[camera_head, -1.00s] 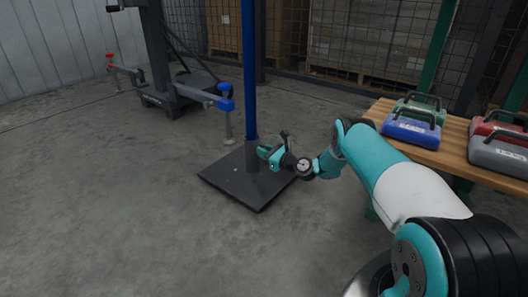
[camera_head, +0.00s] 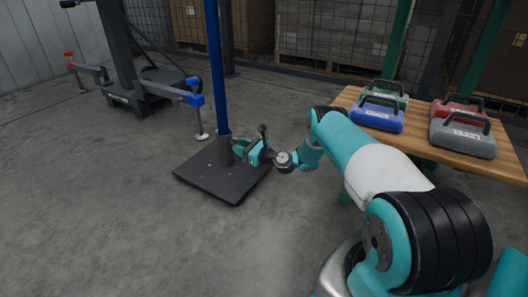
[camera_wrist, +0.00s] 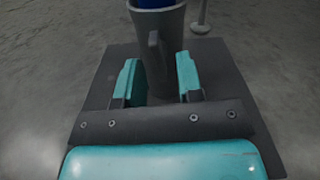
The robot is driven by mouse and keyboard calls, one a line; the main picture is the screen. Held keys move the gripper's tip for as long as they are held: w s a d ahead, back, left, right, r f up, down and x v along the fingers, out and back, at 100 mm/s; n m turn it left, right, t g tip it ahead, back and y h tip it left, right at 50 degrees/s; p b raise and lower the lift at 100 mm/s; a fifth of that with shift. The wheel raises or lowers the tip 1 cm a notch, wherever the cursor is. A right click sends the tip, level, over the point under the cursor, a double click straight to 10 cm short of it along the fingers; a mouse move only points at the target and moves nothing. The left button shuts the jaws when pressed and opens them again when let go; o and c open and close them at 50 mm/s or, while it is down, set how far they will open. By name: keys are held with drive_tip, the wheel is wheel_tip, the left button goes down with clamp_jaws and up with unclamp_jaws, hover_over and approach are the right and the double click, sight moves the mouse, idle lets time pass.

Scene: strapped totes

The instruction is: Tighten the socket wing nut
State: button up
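A grey socket (camera_head: 224,154) stands on a dark square base plate (camera_head: 212,184) and holds the foot of a blue pole (camera_head: 216,75). In the wrist view the socket (camera_wrist: 173,28) is straight ahead, with a flat, grey, upright wing nut (camera_wrist: 154,52) on its near side. My gripper (camera_head: 238,148) is at the socket's right side in the head view. In the wrist view its two teal fingers (camera_wrist: 157,76) are apart, one on each side of the wing nut, with a visible gap. Whether the nut's lower part is touched is hidden.
A wooden bench (camera_head: 432,148) on the right carries a blue case (camera_head: 378,115), a green case (camera_head: 388,93), a grey case (camera_head: 462,137) and a red case (camera_head: 455,109). A dark wheeled stand (camera_head: 128,92) with a blue-ended arm is behind left. The floor in front is clear.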

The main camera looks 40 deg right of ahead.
drive_tip(key=p+v, duration=1.5)
drive_tip(key=shift+s, duration=0.15)
drive_tip(key=shift+d, duration=0.1)
